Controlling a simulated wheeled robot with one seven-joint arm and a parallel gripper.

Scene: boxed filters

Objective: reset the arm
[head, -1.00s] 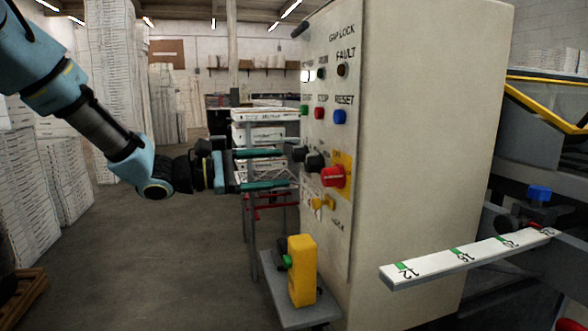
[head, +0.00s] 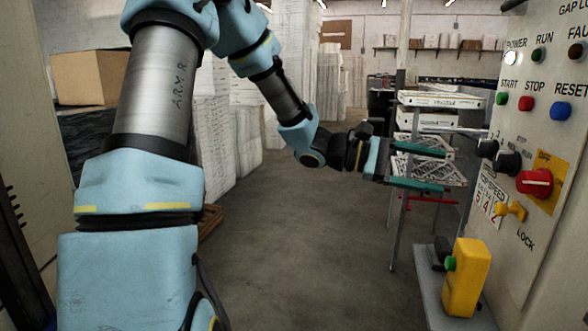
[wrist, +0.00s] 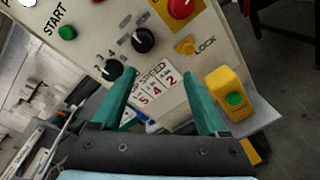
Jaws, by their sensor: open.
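My gripper (head: 410,172) reaches out to the right at the end of my blue arm in the head view, its two teal fingers pointing toward the control cabinet (head: 540,130). In the wrist view my gripper (wrist: 165,105) has its fingers spread apart with nothing between them. Beyond the fingers is the cabinet face with a speed label (wrist: 158,88), black knobs (wrist: 143,40) and a red knob on a yellow plate (head: 535,182). The fingers appear clear of the panel; the exact gap cannot be told.
A yellow box with a green button (head: 466,278) stands on a grey shelf (head: 430,285) below the panel. A rack with white filters (head: 440,101) stands behind my gripper. White stacks (head: 210,150) and a cardboard box (head: 90,78) are at left. The floor (head: 300,260) between is clear.

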